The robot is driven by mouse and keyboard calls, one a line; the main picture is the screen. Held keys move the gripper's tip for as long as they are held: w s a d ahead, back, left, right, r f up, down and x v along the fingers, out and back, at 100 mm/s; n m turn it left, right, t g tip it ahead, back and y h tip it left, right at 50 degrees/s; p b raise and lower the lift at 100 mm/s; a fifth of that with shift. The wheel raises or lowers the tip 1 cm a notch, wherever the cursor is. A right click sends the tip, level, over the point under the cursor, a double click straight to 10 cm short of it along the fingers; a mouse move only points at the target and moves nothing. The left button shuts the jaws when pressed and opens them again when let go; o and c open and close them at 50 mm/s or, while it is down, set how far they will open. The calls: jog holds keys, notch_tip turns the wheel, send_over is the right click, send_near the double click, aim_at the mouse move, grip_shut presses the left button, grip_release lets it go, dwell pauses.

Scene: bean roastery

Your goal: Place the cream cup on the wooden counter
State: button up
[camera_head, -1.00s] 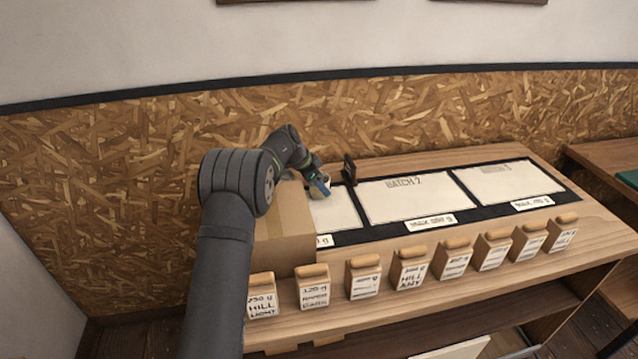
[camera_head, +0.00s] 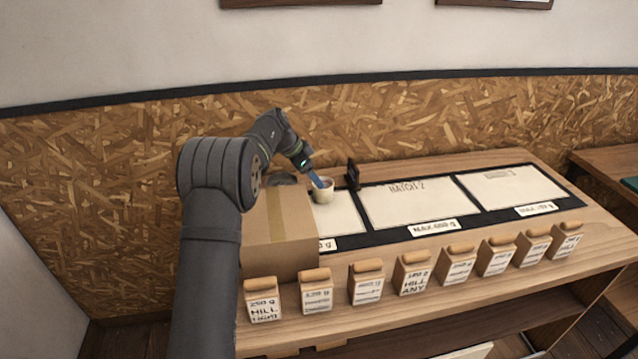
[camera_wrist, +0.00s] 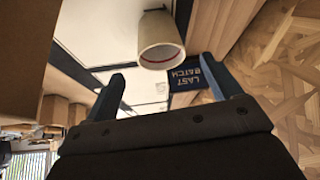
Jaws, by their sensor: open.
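The cream cup (camera_head: 323,193) stands upright on the leftmost pale panel of the counter, near its back edge. In the wrist view the cup (camera_wrist: 161,42) is cream with a thin red line near its rim, and lies just beyond the fingertips. My gripper (camera_head: 316,180) is at the cup's upper left, its blue fingers close to the rim. In the wrist view my gripper (camera_wrist: 163,72) is open, with nothing between its fingers. I cannot tell whether a finger touches the cup. The wooden counter (camera_head: 345,262) runs along the wall.
A cardboard box (camera_head: 285,235) stands left of the cup, beneath my arm. A small dark sign (camera_head: 352,175) stands right of the cup. The middle panel (camera_head: 405,203) and right panel (camera_head: 510,187) are clear.

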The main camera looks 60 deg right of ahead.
aim_at(323, 178)
jog(key=shift+v, duration=2.2)
jog(key=x, duration=1.1)
jog(key=shift+d+f, duration=0.15)
jog(key=shift+f, duration=0.25)
jog(key=shift+d+r, duration=0.1)
jog(key=shift+d, duration=0.05)
jog(key=shift+s+r, duration=0.1)
jog(key=shift+r, duration=1.45)
